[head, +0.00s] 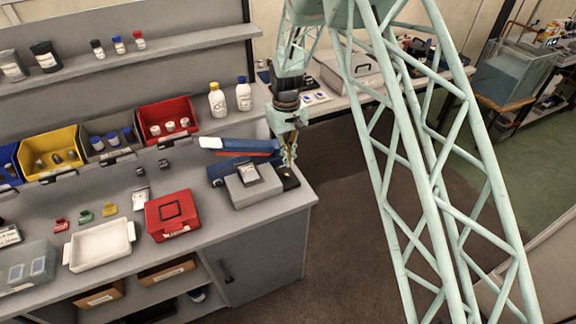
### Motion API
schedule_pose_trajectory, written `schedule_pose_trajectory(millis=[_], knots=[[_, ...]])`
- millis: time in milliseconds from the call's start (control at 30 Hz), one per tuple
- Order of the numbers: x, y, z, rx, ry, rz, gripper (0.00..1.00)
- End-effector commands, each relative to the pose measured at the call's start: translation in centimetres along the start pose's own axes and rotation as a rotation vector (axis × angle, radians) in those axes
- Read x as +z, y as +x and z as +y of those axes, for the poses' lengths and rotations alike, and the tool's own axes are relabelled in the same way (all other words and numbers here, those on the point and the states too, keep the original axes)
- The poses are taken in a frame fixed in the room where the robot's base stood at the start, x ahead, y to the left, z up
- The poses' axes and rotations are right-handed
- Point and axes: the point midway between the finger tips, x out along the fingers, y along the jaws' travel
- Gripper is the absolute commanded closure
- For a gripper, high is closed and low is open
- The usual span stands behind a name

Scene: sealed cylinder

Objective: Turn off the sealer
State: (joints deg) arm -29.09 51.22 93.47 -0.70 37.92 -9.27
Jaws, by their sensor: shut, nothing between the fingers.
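What looks like the sealer (236,147) stands near the right end of the grey workbench. It has a blue and red arm with a white tip, raised at a slant. A grey box (251,187) is in front of it, with a small dark-topped item on its top. A small black block (289,179) sits to its right by the bench edge. My gripper (290,163) is shut and empty, pointing down just above or beside the black block. I cannot tell whether it touches. Any switch on the sealer is too small to make out.
A red case (172,214) and a white tray (100,246) lie left on the bench (238,221). Coloured bins, including a red bin (167,121), line the back, with two white bottles (243,95) near the sealer. Open floor (335,215) lies right of the bench.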

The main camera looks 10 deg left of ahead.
Motion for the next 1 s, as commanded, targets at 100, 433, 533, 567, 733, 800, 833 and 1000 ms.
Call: schedule_pose_trajectory(millis=[100,433,533,567,733,800,833,1000], knots=[[-0.2,-1.7,0.0,0.000,0.000,0.002,1.00],[-0.8,-6.5,0.0,0.000,0.000,0.001,1.00],[-0.9,-7.5,0.0,0.000,0.000,0.001,1.00],[-0.9,-7.8,0.0,0.000,0.000,0.001,1.00],[-1.1,-9.0,0.0,0.000,0.000,0.001,1.00],[-1.1,-9.2,0.0,0.000,0.000,0.000,1.00],[-1.0,-9.3,0.0,0.000,0.000,0.000,1.00],[-1.0,-9.4,0.0,0.000,0.000,-0.001,1.00]])
